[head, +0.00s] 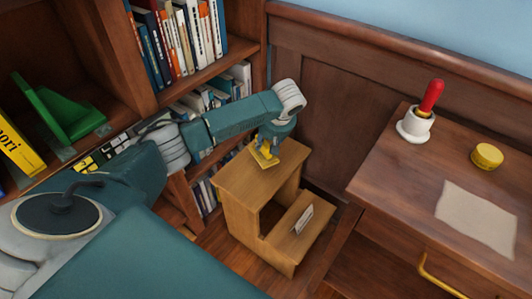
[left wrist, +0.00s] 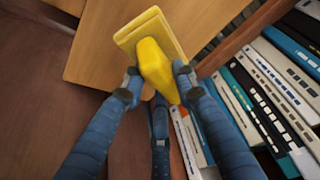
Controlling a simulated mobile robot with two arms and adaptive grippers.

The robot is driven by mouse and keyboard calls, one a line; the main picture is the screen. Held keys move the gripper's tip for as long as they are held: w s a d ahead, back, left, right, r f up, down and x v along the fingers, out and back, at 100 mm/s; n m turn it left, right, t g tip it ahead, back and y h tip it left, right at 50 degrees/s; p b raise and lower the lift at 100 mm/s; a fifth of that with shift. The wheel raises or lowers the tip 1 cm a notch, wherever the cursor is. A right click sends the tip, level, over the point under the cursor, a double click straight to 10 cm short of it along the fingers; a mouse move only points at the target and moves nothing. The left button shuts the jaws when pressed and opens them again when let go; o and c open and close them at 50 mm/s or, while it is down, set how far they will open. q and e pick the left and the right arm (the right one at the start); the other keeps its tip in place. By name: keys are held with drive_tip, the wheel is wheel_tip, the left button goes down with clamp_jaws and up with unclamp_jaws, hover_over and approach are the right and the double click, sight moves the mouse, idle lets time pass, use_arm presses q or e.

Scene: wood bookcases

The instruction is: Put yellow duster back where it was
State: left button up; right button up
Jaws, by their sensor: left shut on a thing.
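The yellow duster (head: 264,157) is at the top of the wooden step stool (head: 240,178), near its back edge. In the left wrist view the duster (left wrist: 150,30) shows a flat yellow base and a thick handle. My left gripper (head: 271,147) is shut on the handle, with its blue fingers on both sides in the left wrist view (left wrist: 158,80). The duster's base is over the stool top; I cannot tell whether it touches it. My right gripper is not in view.
Bookcases with rows of books (head: 180,40) stand left and behind the stool. A small white card (head: 304,219) is on the stool's lower step. At right, a desk (head: 392,190) bears a red-handled item in a white holder (head: 417,125), a round yellow pot (head: 487,156) and a pale sheet (head: 478,218).

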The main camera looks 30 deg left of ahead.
use_arm(q)
wheel_tip(320, 180, down, 4)
drive_tip(key=shift+r+b, duration=0.25)
drive_tip(key=shift+b, duration=0.25)
drive_tip(key=shift+f, duration=0.25)
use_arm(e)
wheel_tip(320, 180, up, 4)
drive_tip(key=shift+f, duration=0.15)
use_arm(q)
drive_tip(key=o, duration=1)
drive_tip(key=shift+f, duration=0.1)
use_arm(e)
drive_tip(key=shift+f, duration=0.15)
